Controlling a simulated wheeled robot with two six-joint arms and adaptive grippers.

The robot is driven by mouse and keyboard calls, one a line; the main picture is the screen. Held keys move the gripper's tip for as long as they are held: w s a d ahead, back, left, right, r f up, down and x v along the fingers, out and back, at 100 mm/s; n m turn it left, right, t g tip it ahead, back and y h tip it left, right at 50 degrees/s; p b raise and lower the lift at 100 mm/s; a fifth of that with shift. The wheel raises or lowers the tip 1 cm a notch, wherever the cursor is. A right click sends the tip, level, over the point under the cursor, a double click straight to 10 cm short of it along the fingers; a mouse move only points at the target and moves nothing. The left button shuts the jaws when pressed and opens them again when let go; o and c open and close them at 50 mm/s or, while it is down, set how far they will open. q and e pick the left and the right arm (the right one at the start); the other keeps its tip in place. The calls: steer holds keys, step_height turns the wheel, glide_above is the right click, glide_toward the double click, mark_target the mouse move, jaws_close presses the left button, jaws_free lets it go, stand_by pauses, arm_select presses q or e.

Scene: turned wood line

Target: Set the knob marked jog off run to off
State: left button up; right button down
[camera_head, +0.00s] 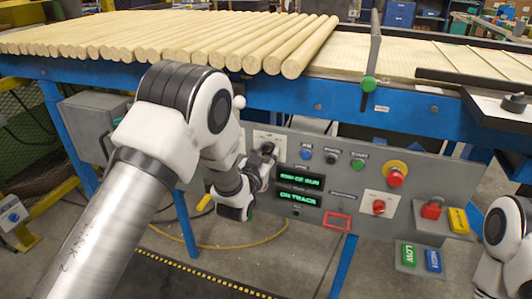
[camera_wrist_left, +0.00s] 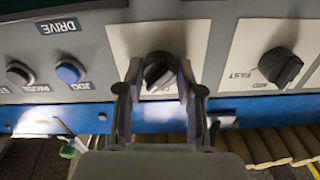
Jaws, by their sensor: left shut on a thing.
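A black knob (camera_head: 267,148) sits on a white plate on the grey control panel. It also shows in the left wrist view (camera_wrist_left: 160,72), upside down, between my fingers. My left gripper (camera_wrist_left: 159,82) has one finger on each side of this knob and is shut on it. In the head view my left gripper (camera_head: 262,163) is at the panel, partly hidden by its own arm. The knob's markings are mostly covered, so I cannot read its setting. My right gripper is not in view.
A second black knob (camera_wrist_left: 281,66) marked FAST and MID stands beside it. A blue button (camera_wrist_left: 70,71) is on the other side. A red emergency button (camera_head: 396,176) and green displays (camera_head: 298,178) are on the panel. Wooden rods (camera_head: 250,45) lie above.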

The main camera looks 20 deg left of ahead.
arm_select(q)
steer(key=shift+n, duration=0.3)
steer(key=n+p, duration=0.1)
steer(key=n, duration=0.2)
steer(key=shift+r, duration=0.1)
steer(key=shift+n+p, duration=0.4)
steer(key=shift+n, duration=2.1)
steer(key=o, duration=1.1)
steer(key=shift+o, duration=0.2)
